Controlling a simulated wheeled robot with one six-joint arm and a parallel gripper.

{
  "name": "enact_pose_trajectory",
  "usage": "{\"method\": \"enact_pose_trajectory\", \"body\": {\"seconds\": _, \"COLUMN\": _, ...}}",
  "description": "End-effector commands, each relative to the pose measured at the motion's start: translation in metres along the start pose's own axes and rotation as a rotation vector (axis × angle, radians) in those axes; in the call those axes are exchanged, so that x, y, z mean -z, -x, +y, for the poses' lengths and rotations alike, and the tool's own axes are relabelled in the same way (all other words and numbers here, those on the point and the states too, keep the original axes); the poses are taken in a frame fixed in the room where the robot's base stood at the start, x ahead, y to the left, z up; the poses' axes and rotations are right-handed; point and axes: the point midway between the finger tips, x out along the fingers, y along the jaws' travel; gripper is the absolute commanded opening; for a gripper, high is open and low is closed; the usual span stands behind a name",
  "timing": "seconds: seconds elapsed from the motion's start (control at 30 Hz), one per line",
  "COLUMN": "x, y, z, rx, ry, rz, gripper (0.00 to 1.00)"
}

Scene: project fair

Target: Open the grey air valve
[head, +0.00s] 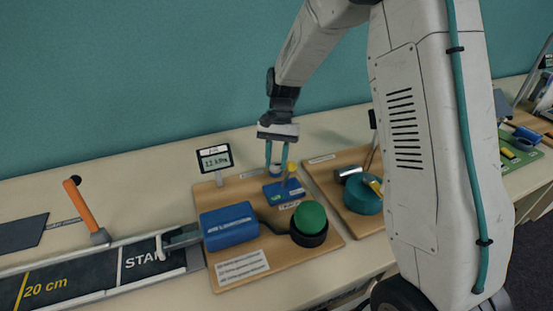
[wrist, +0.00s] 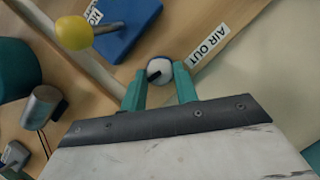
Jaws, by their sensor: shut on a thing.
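The air valve shows in the wrist view as a small round grey-white knob (wrist: 158,66) with a black pointer mark, beside a white AIR OUT label (wrist: 208,45). My gripper (wrist: 160,80) has its two teal fingers on either side of the knob and is shut on it. In the head view my gripper (head: 277,163) points straight down at the wooden board, behind a blue block (head: 284,192). The knob is mostly hidden there between the fingers.
A yellow ball lever (wrist: 75,33) rises from the blue block close to my fingers. A green push button (head: 309,216), a blue cylinder unit (head: 229,226) and a small display (head: 214,159) stand around. A teal round part (head: 362,196) is on the right board.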

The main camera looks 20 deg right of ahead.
Motion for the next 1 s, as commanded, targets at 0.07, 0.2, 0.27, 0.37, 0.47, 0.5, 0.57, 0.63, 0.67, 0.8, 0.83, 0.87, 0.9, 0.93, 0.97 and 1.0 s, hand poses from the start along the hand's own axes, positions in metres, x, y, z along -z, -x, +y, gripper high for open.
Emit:
{"method": "enact_pose_trajectory", "body": {"seconds": 0.07, "x": 0.0005, "y": 0.0004, "z": -0.0014, "rx": -0.02, "ry": 0.05, "rz": 0.003, "gripper": 0.07}}
{"method": "enact_pose_trajectory", "body": {"seconds": 0.2, "x": 0.0003, "y": 0.0005, "z": -0.0021, "rx": -0.049, "ry": 0.12, "rz": 0.002, "gripper": 0.07}}
{"method": "enact_pose_trajectory", "body": {"seconds": 0.27, "x": 0.0004, "y": 0.0005, "z": -0.0023, "rx": -0.058, "ry": 0.143, "rz": 0.002, "gripper": 0.07}}
{"method": "enact_pose_trajectory", "body": {"seconds": 0.37, "x": 0.0003, "y": 0.0005, "z": -0.0026, "rx": -0.07, "ry": 0.172, "rz": 0.003, "gripper": 0.07}}
{"method": "enact_pose_trajectory", "body": {"seconds": 0.47, "x": 0.0004, "y": 0.0005, "z": -0.0026, "rx": -0.079, "ry": 0.193, "rz": 0.003, "gripper": 0.07}}
{"method": "enact_pose_trajectory", "body": {"seconds": 0.5, "x": 0.0003, "y": 0.0004, "z": -0.0027, "rx": -0.081, "ry": 0.198, "rz": 0.003, "gripper": 0.07}}
{"method": "enact_pose_trajectory", "body": {"seconds": 0.57, "x": 0.0003, "y": 0.0004, "z": -0.0027, "rx": -0.084, "ry": 0.203, "rz": 0.003, "gripper": 0.07}}
{"method": "enact_pose_trajectory", "body": {"seconds": 0.63, "x": 0.0002, "y": 0.0004, "z": -0.0027, "rx": -0.085, "ry": 0.207, "rz": 0.003, "gripper": 0.07}}
{"method": "enact_pose_trajectory", "body": {"seconds": 0.67, "x": 0.0002, "y": 0.0004, "z": -0.0027, "rx": -0.085, "ry": 0.208, "rz": 0.003, "gripper": 0.07}}
{"method": "enact_pose_trajectory", "body": {"seconds": 0.8, "x": 0.0001, "y": 0.0003, "z": -0.0027, "rx": -0.086, "ry": 0.209, "rz": 0.002, "gripper": 0.07}}
{"method": "enact_pose_trajectory", "body": {"seconds": 0.83, "x": 0.0001, "y": 0.0003, "z": -0.0027, "rx": -0.086, "ry": 0.209, "rz": 0.002, "gripper": 0.07}}
{"method": "enact_pose_trajectory", "body": {"seconds": 0.87, "x": 0.0001, "y": 0.0003, "z": -0.0027, "rx": -0.086, "ry": 0.209, "rz": 0.002, "gripper": 0.07}}
{"method": "enact_pose_trajectory", "body": {"seconds": 0.9, "x": 0.0001, "y": 0.0003, "z": -0.0027, "rx": -0.085, "ry": 0.209, "rz": 0.002, "gripper": 0.07}}
{"method": "enact_pose_trajectory", "body": {"seconds": 0.93, "x": 0.0, "y": 0.0003, "z": -0.0027, "rx": -0.085, "ry": 0.209, "rz": 0.002, "gripper": 0.07}}
{"method": "enact_pose_trajectory", "body": {"seconds": 0.97, "x": 0.0, "y": 0.0003, "z": -0.0027, "rx": -0.085, "ry": 0.209, "rz": 0.002, "gripper": 0.07}}
{"method": "enact_pose_trajectory", "body": {"seconds": 1.0, "x": 0.0, "y": 0.0003, "z": -0.0027, "rx": -0.085, "ry": 0.208, "rz": 0.002, "gripper": 0.35}}
